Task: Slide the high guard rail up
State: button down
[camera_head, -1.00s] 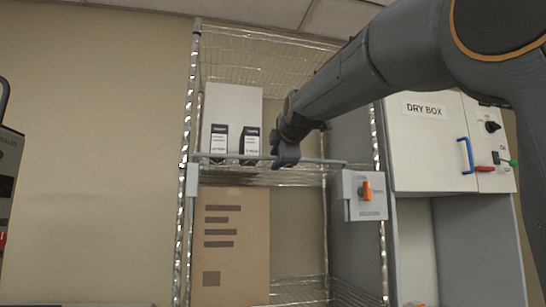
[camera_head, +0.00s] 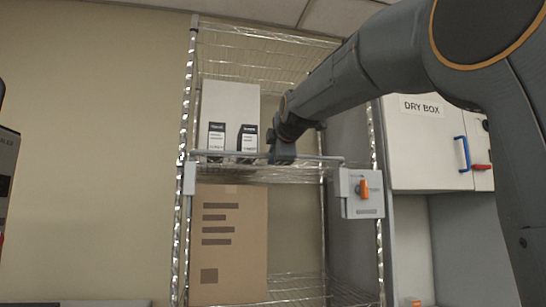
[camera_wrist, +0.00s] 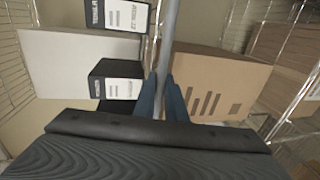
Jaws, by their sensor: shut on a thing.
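The high guard rail (camera_head: 225,154) is a thin grey bar across the front of the wire rack, level with the shelf that holds the small boxes. Its left end meets a pale bracket (camera_head: 189,178) on the left post. Its right end meets a grey box with an orange knob (camera_head: 364,189) by the right post. My gripper (camera_head: 283,154) is at the rail, right of the small boxes. In the wrist view the rail (camera_wrist: 171,30) runs down between the two blue-grey fingers (camera_wrist: 161,95), which are shut on it.
Two black-and-white boxes (camera_head: 216,137) and a white carton (camera_head: 232,100) stand behind the rail. A brown carton (camera_head: 228,240) stands on the shelf below. The dry box (camera_head: 418,150), with a blue handle (camera_head: 461,153), is at right. The rack's upper space is open.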

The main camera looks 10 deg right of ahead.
notch_tip(320, 180, up, 8)
jog(key=p, duration=0.4)
jog(key=shift+s+r, duration=0.1)
jog(key=shift+r, duration=0.05)
jog(key=c, duration=2)
grip_release()
jog(key=shift+o, duration=0.9)
jog(key=b+v, duration=0.3)
jog(key=v, duration=0.4)
jog(key=shift+s, duration=0.35)
